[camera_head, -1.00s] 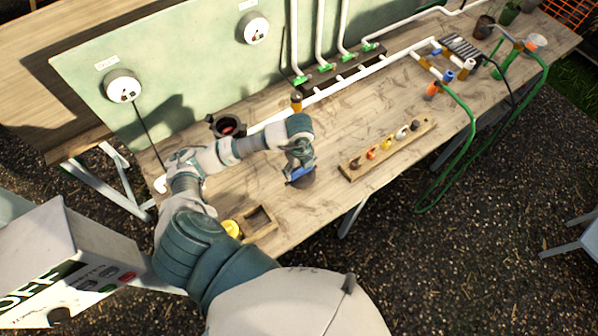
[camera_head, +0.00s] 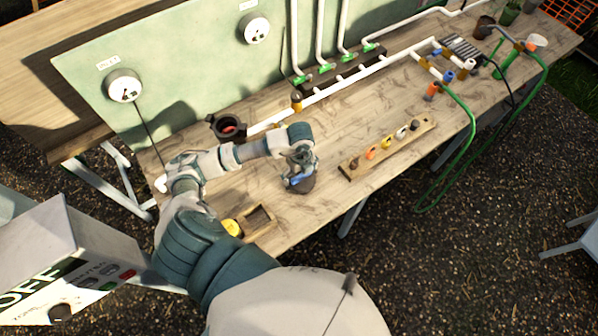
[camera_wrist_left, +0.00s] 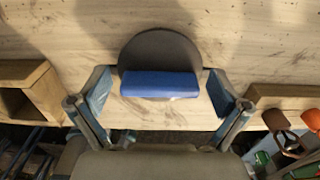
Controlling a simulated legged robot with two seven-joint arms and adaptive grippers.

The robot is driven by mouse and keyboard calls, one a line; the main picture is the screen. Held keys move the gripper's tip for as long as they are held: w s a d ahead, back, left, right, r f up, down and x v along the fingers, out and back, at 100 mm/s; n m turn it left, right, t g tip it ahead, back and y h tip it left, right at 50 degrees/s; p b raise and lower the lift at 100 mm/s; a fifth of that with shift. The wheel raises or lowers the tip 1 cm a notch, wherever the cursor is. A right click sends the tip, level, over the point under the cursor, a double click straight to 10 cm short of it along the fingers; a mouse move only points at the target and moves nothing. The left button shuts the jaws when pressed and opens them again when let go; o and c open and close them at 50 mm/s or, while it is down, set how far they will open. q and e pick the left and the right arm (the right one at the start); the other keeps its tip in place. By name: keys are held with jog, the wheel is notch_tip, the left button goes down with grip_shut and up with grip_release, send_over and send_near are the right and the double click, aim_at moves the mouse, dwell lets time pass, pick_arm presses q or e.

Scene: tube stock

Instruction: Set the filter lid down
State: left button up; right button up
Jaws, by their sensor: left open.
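The filter lid is a dark round disc with a blue bar handle. In the wrist view the lid (camera_wrist_left: 160,45) lies on the wooden bench top, with its blue handle (camera_wrist_left: 160,85) toward me. My left gripper (camera_wrist_left: 159,80) is open, one finger on each side of the handle with a gap to both. In the head view my left gripper (camera_head: 299,172) is right over the lid (camera_head: 303,188) near the front edge of the bench, and it hides much of the lid. My right gripper is not in view.
A dark open filter housing (camera_head: 227,128) stands at the back of the bench (camera_head: 340,130). A small wooden box (camera_head: 259,221) and a yellow item (camera_head: 232,228) are at front left. A wooden rack (camera_head: 388,148) with several fittings is to the right. White pipes run along the back.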

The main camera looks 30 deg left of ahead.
pick_arm(q)
notch_tip(320, 180, up, 12)
dwell(0.4)
jog(key=shift+r, duration=0.15)
